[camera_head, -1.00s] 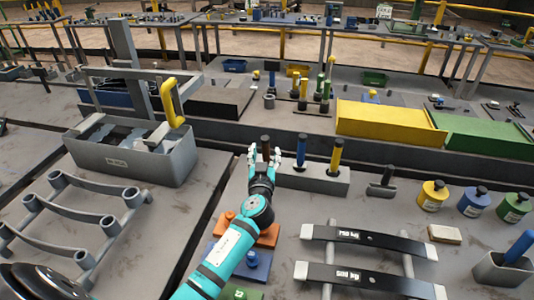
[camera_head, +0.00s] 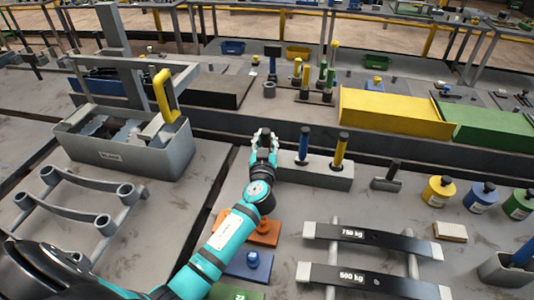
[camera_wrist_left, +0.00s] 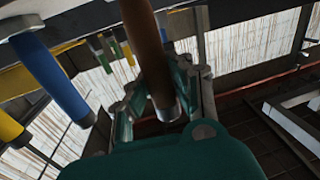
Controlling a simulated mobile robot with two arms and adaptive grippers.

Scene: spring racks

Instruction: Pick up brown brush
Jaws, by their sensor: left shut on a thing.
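My left gripper (camera_head: 263,141) is shut on the brown brush, at the left end of a grey holder block (camera_head: 318,176). In the left wrist view, the brown handle (camera_wrist_left: 146,48) runs between the gripper's fingers (camera_wrist_left: 163,98). In the head view the fingers hide most of the brush, and I cannot tell whether its lower end is clear of the block. A blue-handled brush (camera_head: 305,142) and a yellow-handled brush (camera_head: 341,150) stand upright in the block, to the right of the gripper. My right gripper is not in view.
A grey bin (camera_head: 130,150) with a yellow handle (camera_head: 163,95) stands to the left. Spring bars (camera_head: 370,238) lie on a rack at front right. Several small jars (camera_head: 438,189) stand at right. A yellow box (camera_head: 395,112) and a green box (camera_head: 490,130) are behind.

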